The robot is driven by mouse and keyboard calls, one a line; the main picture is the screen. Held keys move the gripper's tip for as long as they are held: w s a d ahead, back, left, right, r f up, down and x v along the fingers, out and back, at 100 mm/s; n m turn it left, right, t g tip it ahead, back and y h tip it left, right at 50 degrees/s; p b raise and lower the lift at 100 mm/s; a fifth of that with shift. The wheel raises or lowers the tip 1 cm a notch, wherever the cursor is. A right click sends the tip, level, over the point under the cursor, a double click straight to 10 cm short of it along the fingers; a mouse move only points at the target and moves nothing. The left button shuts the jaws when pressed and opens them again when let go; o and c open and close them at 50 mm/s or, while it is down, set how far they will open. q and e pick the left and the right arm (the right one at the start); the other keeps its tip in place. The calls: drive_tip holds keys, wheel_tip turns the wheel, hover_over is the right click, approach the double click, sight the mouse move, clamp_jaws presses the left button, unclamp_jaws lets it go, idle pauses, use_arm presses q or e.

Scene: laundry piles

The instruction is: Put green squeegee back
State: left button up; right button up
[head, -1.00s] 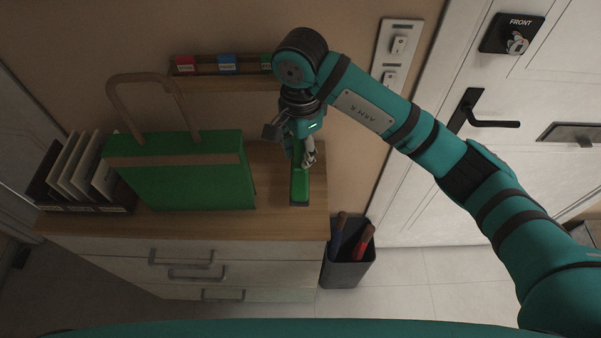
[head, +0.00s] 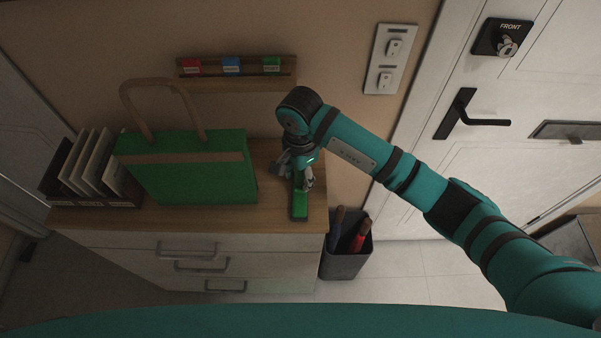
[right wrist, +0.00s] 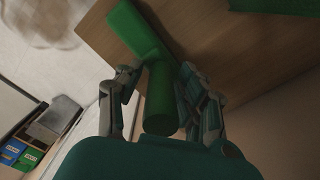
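The green squeegee (head: 299,206) is over the right part of the wooden cabinet top (head: 270,165), near the front edge. I cannot tell whether it touches the top. My right gripper (head: 301,178) is at it from above. In the right wrist view, the fingers (right wrist: 160,75) stand on both sides of the green handle (right wrist: 160,105), closed around it, with the wider green head (right wrist: 138,30) beyond. My left gripper is out of view.
A wall rack (head: 238,82) carries red, blue and green tags. A green bag (head: 190,180) and a file holder (head: 90,198) stand on the cabinet. A dark bin (head: 345,265) with blue- and red-handled items is at its right. A white door (head: 430,190) is farther right.

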drive_tip(key=shift+o, duration=0.8)
drive_tip(key=shift+r, duration=0.1)
wheel_tip(320, 180, up, 11)
drive_tip(key=b, duration=0.4)
drive_tip(key=shift+r, duration=0.45)
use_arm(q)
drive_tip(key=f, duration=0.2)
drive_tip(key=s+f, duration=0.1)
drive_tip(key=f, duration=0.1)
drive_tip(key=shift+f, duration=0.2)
